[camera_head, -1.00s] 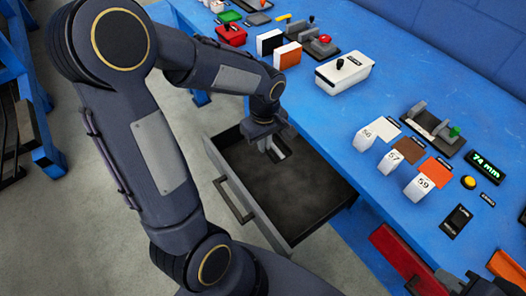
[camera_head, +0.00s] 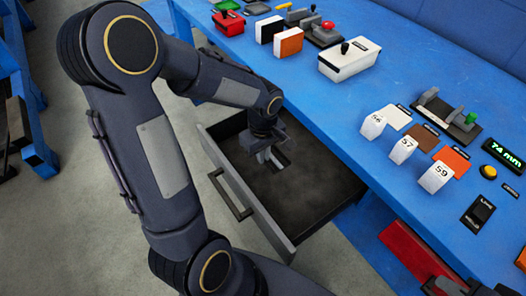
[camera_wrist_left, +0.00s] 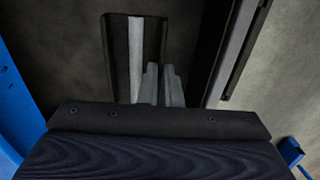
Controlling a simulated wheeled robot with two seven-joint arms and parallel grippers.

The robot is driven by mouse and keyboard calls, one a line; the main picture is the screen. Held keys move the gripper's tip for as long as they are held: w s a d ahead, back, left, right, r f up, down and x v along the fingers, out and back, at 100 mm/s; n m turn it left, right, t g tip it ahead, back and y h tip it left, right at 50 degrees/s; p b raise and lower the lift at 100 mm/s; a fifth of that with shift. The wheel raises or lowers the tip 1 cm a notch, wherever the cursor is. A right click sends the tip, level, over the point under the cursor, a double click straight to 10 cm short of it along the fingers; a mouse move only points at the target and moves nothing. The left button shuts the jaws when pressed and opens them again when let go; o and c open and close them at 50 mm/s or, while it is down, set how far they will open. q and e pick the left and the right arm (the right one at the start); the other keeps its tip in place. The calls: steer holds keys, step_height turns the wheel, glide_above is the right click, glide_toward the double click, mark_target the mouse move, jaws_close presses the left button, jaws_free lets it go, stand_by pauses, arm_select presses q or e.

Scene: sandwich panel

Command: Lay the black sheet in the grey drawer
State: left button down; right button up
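A dark rectangular piece with rounded corners and a pale lengthwise strip (camera_wrist_left: 117,50), apparently the black sheet, shows in the wrist view. In the head view it appears inside the grey drawer (camera_head: 240,190), which is pulled out below the blue table. My left gripper (camera_head: 268,153) points down into the drawer's far left part. In the wrist view its two grey fingertips (camera_wrist_left: 161,68) are close together, over the piece's right edge and right of the strip. I cannot tell whether they touch or hold it, or whether it rests on the floor.
The drawer's walls surround my gripper, and its floor (camera_head: 310,195) is bare to the right. The blue table's edge (camera_head: 345,155) runs close behind. Numbered white blocks (camera_head: 403,149), a white box (camera_head: 347,62) and small panels stand on the table.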

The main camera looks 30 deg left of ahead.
arm_select(q)
steer(key=b, duration=0.8)
glide_above(263, 182)
steer(key=shift+w+f, duration=0.1)
steer(key=shift+f, duration=4.7)
steer(key=shift+f, duration=0.15)
steer(key=shift+f+b, duration=0.6)
steer(key=c, duration=1.5)
jaws_free()
steer(key=shift+c, duration=0.2)
step_height(263, 182, up, 14)
steer(key=p, duration=1.1)
steer(key=shift+f, duration=0.15)
